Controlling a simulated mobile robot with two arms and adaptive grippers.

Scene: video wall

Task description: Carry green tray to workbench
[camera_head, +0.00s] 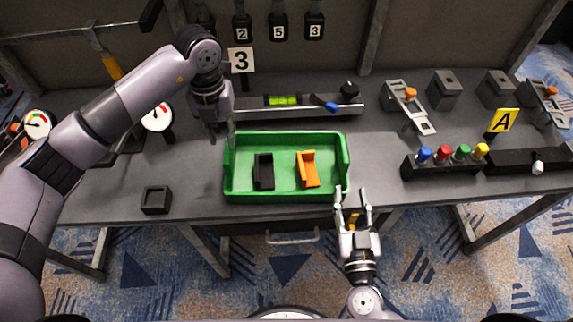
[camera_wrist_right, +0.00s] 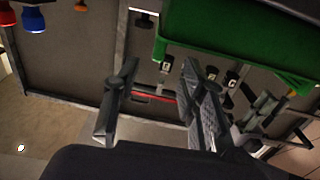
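The green tray (camera_head: 288,197) is at the middle of the workbench (camera_head: 190,185), level, near its front edge. I cannot tell whether it rests on the top or is slightly above it. It holds a black part (camera_head: 264,172) and an orange part (camera_head: 308,170). My left gripper (camera_head: 220,133) is at the tray's back left corner, its fingers apart; contact is unclear. My right gripper (camera_head: 352,192) is open at the front right corner, fingers apart with nothing between them. In the right wrist view, the tray (camera_wrist_right: 235,35) shows beside the open fingers (camera_wrist_right: 160,105).
A black square holder (camera_head: 156,200) lies left of the tray. A level fixture (camera_head: 300,106) stands behind it. A gauge (camera_head: 157,117) stands near my left arm.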

